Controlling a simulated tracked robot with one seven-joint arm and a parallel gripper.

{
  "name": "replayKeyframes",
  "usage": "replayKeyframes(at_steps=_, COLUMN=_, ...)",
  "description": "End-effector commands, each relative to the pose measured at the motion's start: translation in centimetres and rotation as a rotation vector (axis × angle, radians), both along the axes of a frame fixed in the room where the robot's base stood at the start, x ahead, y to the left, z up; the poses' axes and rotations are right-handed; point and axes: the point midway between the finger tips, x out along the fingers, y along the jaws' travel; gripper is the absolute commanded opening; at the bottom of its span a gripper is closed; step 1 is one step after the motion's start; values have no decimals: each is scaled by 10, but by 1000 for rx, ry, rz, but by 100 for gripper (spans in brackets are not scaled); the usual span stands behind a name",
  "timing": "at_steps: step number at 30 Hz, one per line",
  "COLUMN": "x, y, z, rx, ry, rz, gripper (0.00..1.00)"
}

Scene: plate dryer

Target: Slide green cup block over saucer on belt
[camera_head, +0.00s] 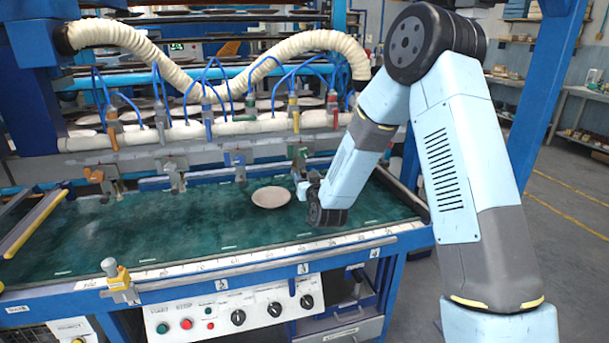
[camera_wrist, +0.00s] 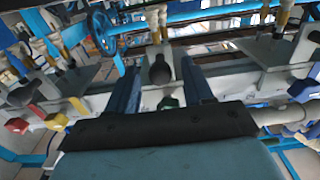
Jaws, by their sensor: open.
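The green cup block (camera_head: 298,154) hangs on the rail at the back of the belt, right of the blue one. A round beige saucer (camera_head: 271,197) lies on the green belt (camera_head: 190,225), in front and to the left of this block. My gripper (camera_head: 302,184) is low over the belt, just right of the saucer and at the block. In the wrist view its two fingers are apart, on either side of a grey cup-shaped part (camera_wrist: 158,68) with a bit of green below. Contact cannot be told.
Other cup blocks hang along the rail to the left, including a blue one (camera_head: 235,160) and an orange one (camera_head: 100,178). Colored valves and blue hoses line the white pipe (camera_head: 230,128) above. The control panel (camera_head: 235,305) is in front. The belt's left and middle are clear.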

Motion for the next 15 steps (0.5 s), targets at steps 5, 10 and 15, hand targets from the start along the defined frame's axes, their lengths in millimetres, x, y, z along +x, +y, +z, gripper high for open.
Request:
replayKeyframes(at_steps=5, x=15, y=4, z=0, rx=0, ry=0, rz=0, gripper=51)
replayKeyframes(at_steps=10, x=19, y=6, z=0, rx=0, ry=1, rz=0, gripper=51)
replayKeyframes(at_steps=15, x=19, y=6, z=0, rx=0, ry=1, rz=0, gripper=51)
